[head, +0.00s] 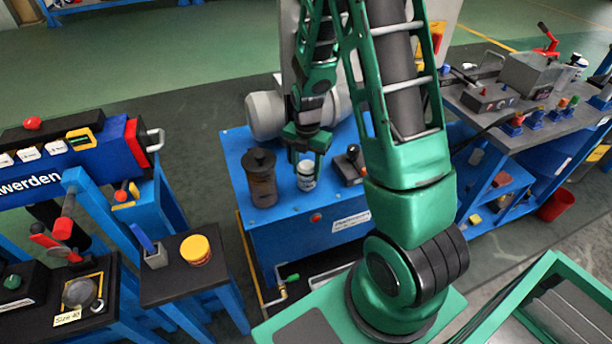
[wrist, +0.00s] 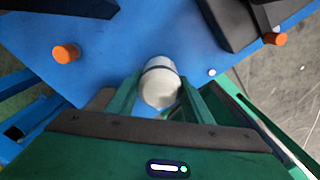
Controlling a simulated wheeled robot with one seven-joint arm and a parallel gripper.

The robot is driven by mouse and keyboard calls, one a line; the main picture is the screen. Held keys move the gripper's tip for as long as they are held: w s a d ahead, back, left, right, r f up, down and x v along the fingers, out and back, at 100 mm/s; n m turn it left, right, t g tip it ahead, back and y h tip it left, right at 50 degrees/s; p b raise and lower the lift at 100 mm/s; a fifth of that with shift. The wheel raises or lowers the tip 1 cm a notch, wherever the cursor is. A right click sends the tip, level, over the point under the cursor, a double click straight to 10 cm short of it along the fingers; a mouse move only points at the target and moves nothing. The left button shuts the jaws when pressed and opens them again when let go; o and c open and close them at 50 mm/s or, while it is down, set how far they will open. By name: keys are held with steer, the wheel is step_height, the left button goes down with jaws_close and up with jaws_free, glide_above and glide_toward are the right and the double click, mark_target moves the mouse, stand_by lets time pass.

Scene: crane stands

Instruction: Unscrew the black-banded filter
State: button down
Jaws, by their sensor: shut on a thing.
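The black-banded filter (head: 306,180) is a short white cylinder with a dark band, upright on the blue cabinet top (head: 230,150). My gripper (head: 307,159) comes down on it from above, with its green fingers on the filter's sides. In the wrist view, the filter (wrist: 160,88) sits between the two fingers of my gripper (wrist: 160,95), and its pale end and thin dark band show. The fingers are shut on it. Its lower end and the joint with the cabinet are hard to make out.
A dark brown canister (head: 261,180) stands close left of the filter. A dark device (head: 350,168) is close to its right. A table with a yellow-lidded jar (head: 195,250) stands at left, and a crowded grey bench (head: 530,130) at right.

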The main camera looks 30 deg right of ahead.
steer(key=n, duration=0.5)
stand_by(0.3)
steer(key=c, duration=0.8)
jaws_free()
steer(key=shift+c, duration=1)
